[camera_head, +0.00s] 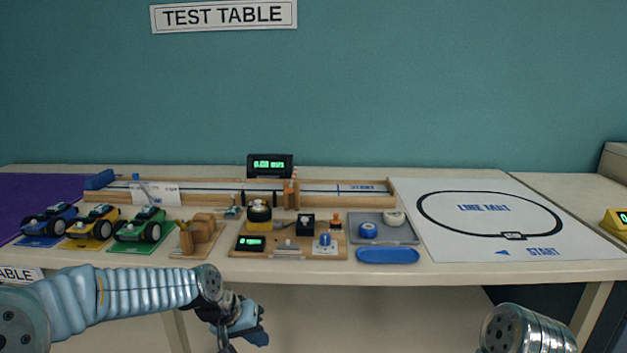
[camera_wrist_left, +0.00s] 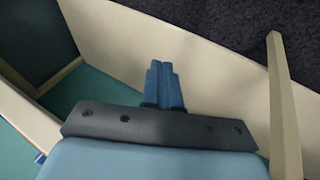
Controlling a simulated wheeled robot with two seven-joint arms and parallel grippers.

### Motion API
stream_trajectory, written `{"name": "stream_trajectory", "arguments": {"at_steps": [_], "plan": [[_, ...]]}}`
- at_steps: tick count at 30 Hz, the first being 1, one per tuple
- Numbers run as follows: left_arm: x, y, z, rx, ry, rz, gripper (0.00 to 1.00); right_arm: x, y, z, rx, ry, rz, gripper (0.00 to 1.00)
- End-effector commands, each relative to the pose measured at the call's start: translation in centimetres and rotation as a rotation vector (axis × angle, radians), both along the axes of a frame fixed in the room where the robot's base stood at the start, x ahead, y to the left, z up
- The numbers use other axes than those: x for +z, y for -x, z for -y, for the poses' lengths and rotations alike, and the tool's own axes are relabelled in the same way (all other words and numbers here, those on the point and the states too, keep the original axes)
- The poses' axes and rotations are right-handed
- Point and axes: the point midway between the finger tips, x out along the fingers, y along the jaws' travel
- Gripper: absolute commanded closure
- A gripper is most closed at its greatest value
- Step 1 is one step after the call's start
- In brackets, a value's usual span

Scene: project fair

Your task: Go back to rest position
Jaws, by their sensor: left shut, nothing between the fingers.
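My left arm comes in from the left in the head view, below the front edge of the table (camera_head: 470,272). My left gripper (camera_head: 262,338) hangs in front of the table, lower than its top, near the picture's bottom edge. In the left wrist view its blue fingers (camera_wrist_left: 165,84) are together with nothing between them. Part of my right arm shows at the bottom right of the head view. My right gripper is out of the picture.
On the table stand blue, yellow (camera_head: 93,227) and green cars (camera_head: 140,226), a wooden board with devices (camera_head: 325,252), a grey tray (camera_head: 398,235), a blue dish (camera_head: 388,255) and a line track sheet (camera_head: 440,245). The wrist view shows a table leg (camera_wrist_left: 283,110) and dark floor.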

Motion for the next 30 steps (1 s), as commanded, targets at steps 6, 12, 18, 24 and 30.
{"name": "stream_trajectory", "arguments": {"at_steps": [6,12,18,24,30], "plan": [[-17.9,7.2,0.6,0.051,-0.032,-0.147,1.00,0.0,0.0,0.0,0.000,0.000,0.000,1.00],[-27.5,17.6,1.0,0.086,-0.045,-0.244,1.00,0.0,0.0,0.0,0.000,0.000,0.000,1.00],[-30.1,23.3,1.2,0.102,-0.047,-0.283,1.00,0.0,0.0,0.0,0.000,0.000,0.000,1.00],[-30.2,23.8,1.2,0.106,-0.047,-0.283,1.00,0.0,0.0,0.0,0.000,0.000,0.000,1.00],[-30.2,23.7,1.2,0.106,-0.047,-0.283,1.00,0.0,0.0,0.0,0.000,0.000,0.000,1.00]]}}
